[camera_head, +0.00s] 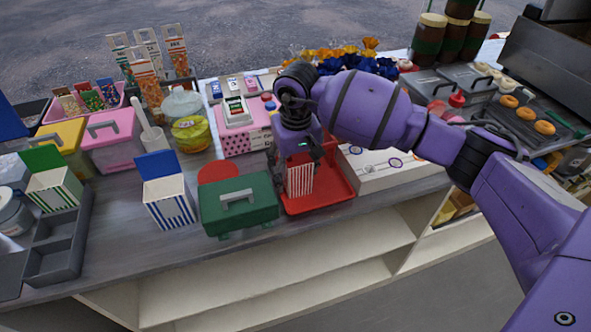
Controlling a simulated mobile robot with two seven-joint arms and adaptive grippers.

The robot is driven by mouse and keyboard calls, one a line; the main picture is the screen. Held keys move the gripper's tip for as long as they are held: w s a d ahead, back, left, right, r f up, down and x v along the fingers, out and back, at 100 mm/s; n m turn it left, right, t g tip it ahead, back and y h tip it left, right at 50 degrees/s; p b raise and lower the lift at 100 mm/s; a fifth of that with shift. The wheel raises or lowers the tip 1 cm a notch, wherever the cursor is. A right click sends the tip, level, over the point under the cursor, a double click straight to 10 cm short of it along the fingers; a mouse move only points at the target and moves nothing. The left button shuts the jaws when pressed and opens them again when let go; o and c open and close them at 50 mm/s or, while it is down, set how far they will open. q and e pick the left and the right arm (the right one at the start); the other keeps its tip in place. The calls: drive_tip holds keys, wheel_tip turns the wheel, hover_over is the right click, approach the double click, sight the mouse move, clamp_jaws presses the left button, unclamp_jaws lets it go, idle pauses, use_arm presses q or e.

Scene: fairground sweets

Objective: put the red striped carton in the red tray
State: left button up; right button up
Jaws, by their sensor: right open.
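The red striped carton (300,180) stands upright inside the red tray (322,204), near its left part. The carton has red and white stripes on its front. My right gripper (299,158) is directly above the carton and points down, with its fingers at the carton's top. The gripper is open, and whether its fingers touch the carton is hard to tell. The gripper and wrist hide the carton's top and the back of the tray. My left gripper does not show.
A green lidded box (238,208) stands just left of the tray. A white box (377,167) is close on the right. A blue striped carton (168,203) and a green striped carton (53,188) stand further left. A pink box (245,140) is behind.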

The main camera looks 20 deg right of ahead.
drive_tip(key=r, duration=1.2)
drive_tip(key=shift+s+b, duration=0.2)
drive_tip(key=shift+b, duration=0.1)
